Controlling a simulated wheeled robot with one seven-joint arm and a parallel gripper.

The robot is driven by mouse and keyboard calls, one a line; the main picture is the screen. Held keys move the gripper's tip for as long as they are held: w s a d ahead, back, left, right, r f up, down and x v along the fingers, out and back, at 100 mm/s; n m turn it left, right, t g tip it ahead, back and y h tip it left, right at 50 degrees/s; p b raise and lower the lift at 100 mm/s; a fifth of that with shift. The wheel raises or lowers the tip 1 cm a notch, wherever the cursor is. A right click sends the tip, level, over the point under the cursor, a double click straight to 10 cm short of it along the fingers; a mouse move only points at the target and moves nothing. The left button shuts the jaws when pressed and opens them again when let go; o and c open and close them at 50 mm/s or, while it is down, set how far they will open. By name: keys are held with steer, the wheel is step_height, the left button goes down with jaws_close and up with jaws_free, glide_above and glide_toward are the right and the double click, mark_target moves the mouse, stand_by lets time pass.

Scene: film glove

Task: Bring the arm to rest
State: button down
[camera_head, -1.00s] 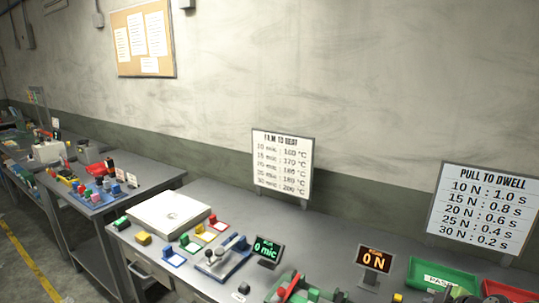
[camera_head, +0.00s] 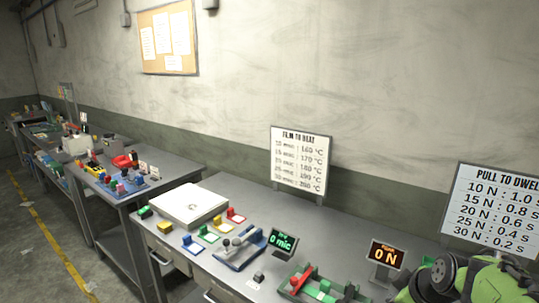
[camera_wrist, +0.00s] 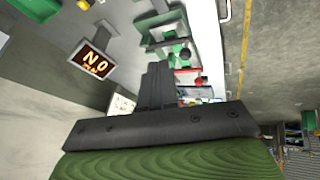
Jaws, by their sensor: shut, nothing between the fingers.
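My gripper (camera_wrist: 157,85) shows in the wrist view as dark fingers closed together with nothing between them. It is above the bench, apart from the things on it. In the head view a green and dark part of my arm (camera_head: 455,280) shows at the lower right; the gripper itself is out of that view. The bench (camera_head: 335,235) runs along the wall below.
The bench holds a white plate (camera_head: 188,203), several coloured blocks, a blue device (camera_head: 240,248), a green fixture (camera_head: 322,290) and a 0 N display (camera_head: 386,254). Two sign boards (camera_head: 300,160) (camera_head: 492,210) stand behind. Floor (camera_head: 40,250) is clear at left.

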steer(key=s+a+r+m, duration=0.2)
steer(key=s+a+r, duration=0.35)
steer(key=a, duration=0.35)
steer(key=s+a+m, duration=0.2)
steer(key=s+a, duration=0.1)
steer(key=s, duration=0.4)
steer(key=s+a+m, duration=0.3)
steer(key=s+a, duration=0.1)
steer(key=s, duration=0.4)
steer(key=shift+s+g+h, duration=0.2)
steer(key=shift+g+h, duration=0.1)
steer(key=shift+g, duration=0.1)
steer(key=shift+a, duration=0.1)
